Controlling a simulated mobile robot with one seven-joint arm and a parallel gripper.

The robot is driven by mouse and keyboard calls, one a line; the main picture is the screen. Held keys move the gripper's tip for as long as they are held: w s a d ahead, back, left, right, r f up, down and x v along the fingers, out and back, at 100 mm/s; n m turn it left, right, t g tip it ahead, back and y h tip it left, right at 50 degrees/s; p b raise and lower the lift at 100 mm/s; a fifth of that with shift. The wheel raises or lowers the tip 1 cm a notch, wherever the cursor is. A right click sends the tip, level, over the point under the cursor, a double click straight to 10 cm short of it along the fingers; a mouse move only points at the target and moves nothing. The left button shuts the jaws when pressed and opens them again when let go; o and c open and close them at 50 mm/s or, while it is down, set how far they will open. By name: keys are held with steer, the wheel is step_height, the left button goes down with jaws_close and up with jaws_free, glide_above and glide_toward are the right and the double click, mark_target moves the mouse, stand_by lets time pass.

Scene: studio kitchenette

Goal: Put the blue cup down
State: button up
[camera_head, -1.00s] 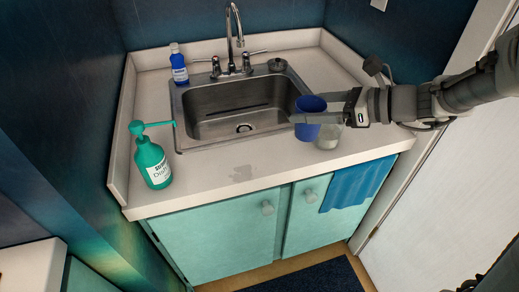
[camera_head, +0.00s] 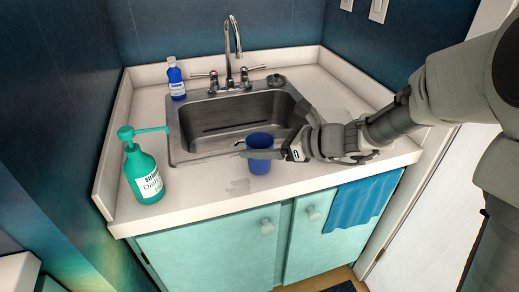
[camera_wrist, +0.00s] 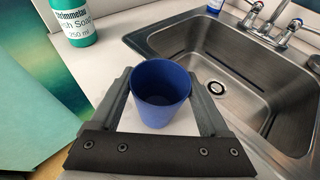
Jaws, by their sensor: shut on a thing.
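The blue cup (camera_head: 259,166) is upright over the counter strip in front of the sink. My gripper (camera_head: 263,154) reaches in from the right and is shut on the cup, with a finger on either side of it. In the wrist view the empty-looking cup (camera_wrist: 160,95) stands between the two grey fingers. I cannot tell whether its base touches the white counter (camera_head: 207,193).
The sink (camera_head: 215,130) with its faucet (camera_head: 236,50) lies behind the cup. A green soap pump bottle (camera_head: 145,175) stands at left, and a blue bottle (camera_head: 176,80) at the back left. A blue towel (camera_head: 362,202) hangs at the front right. Counter between cup and green bottle is clear.

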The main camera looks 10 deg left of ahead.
steer(key=shift+f, duration=0.1)
steer(key=shift+f, duration=0.1)
steer(key=o, duration=1.3)
